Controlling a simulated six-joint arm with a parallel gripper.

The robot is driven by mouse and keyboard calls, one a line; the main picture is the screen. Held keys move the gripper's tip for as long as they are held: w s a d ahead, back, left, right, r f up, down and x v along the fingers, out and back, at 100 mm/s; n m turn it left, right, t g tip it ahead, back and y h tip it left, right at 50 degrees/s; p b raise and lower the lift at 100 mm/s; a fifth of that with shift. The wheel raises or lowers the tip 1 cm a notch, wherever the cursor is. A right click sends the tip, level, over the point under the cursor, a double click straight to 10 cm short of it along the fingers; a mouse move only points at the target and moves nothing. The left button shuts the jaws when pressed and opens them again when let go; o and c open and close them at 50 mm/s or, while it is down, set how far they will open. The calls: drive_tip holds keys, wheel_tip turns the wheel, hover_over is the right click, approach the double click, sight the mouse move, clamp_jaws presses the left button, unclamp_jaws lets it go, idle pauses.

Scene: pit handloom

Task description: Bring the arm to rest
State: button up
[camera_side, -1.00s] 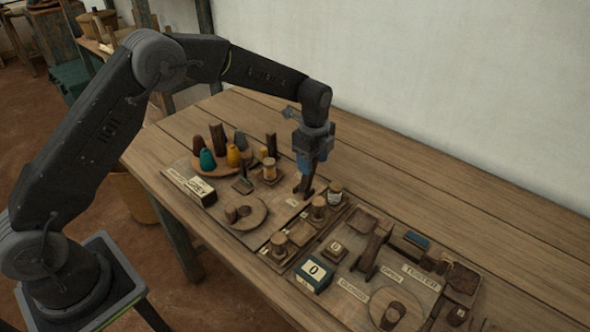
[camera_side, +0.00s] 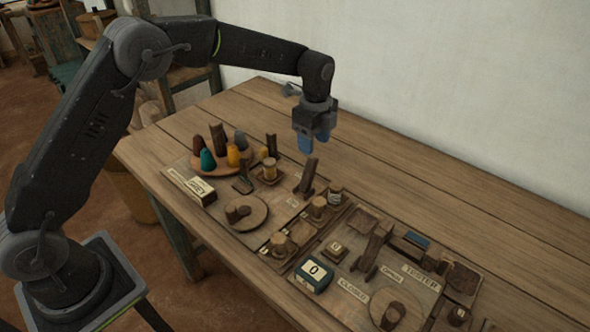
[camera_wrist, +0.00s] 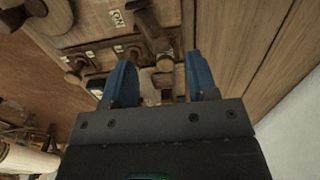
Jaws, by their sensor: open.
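My gripper (camera_side: 316,143) is open and empty, with blue fingers pointing down. It hangs above the wooden board, over a dark upright wooden lever (camera_side: 307,176), and looks apart from it. In the wrist view my gripper (camera_wrist: 161,84) shows two blue fingers spread wide, with nothing held between them. Parts of the board show beyond and between the fingers.
The wooden table (camera_side: 440,180) is bare behind the board. A round tray (camera_side: 208,170) with several coloured cones stands at the left. A counter box (camera_side: 314,274) reading 0, small knobs and a plate marked TESTER (camera_side: 420,277) lie toward the front right.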

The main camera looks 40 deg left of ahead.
drive_tip(key=s+a+r+n+t, duration=0.35)
drive_tip(key=s+r+n, duration=0.45)
drive_tip(key=s+r, duration=0.7)
drive_tip(key=s+a+f+n+t, duration=0.1)
drive_tip(key=s+a+n+t, duration=0.1)
drive_tip(key=s+n, duration=0.8)
drive_tip(key=s, duration=0.8)
drive_tip(key=shift+s+f, duration=0.2)
